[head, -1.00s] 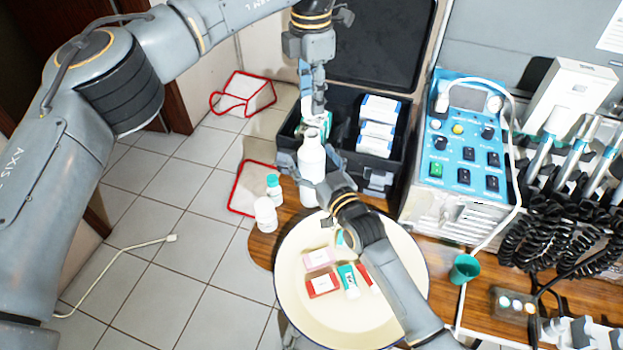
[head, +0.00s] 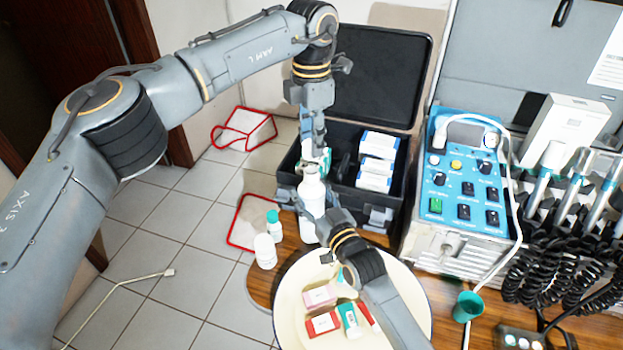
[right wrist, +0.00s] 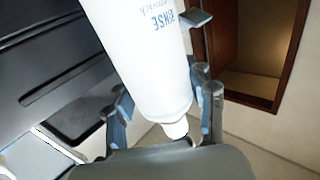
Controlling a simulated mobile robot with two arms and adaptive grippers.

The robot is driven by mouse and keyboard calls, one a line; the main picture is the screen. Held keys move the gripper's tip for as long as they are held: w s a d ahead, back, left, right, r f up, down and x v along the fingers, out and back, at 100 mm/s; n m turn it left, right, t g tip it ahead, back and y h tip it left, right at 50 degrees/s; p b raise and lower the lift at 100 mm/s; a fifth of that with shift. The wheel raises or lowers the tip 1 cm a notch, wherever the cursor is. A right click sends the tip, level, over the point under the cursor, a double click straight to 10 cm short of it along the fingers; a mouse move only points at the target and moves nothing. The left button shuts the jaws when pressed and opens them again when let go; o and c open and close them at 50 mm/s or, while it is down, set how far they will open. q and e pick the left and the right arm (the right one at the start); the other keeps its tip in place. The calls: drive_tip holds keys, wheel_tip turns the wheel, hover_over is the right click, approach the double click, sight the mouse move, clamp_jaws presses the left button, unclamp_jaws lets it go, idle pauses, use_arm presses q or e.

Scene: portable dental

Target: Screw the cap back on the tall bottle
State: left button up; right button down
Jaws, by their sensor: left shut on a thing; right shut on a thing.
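The tall white bottle (head: 312,196) stands roughly upright at the table's back edge, in front of the open black case. My right gripper (head: 314,222) is shut around its body. In the right wrist view, the bottle (right wrist: 145,60) has blue lettering and a narrow white neck end (right wrist: 177,129). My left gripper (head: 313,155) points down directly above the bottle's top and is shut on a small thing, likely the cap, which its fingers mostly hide. I cannot tell whether this touches the neck.
A cream round tray (head: 290,298) holds small boxes and a tube. A white jar (head: 265,251) and a small teal-capped bottle (head: 273,224) stand left of the tall bottle. The black case (head: 345,200) is behind; a blue control unit (head: 465,185) and a green cup (head: 467,306) are right.

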sight(311, 159)
use_arm(q)
drive_tip(key=shift+f, duration=1.9)
drive_tip(key=shift+f, duration=0.1)
drive_tip(key=shift+f, duration=0.75)
drive_tip(key=shift+f, duration=0.6)
drive_tip(key=m, duration=3)
drive_tip(key=shift+w+m, duration=0.1)
drive_tip(key=shift+m, duration=0.2)
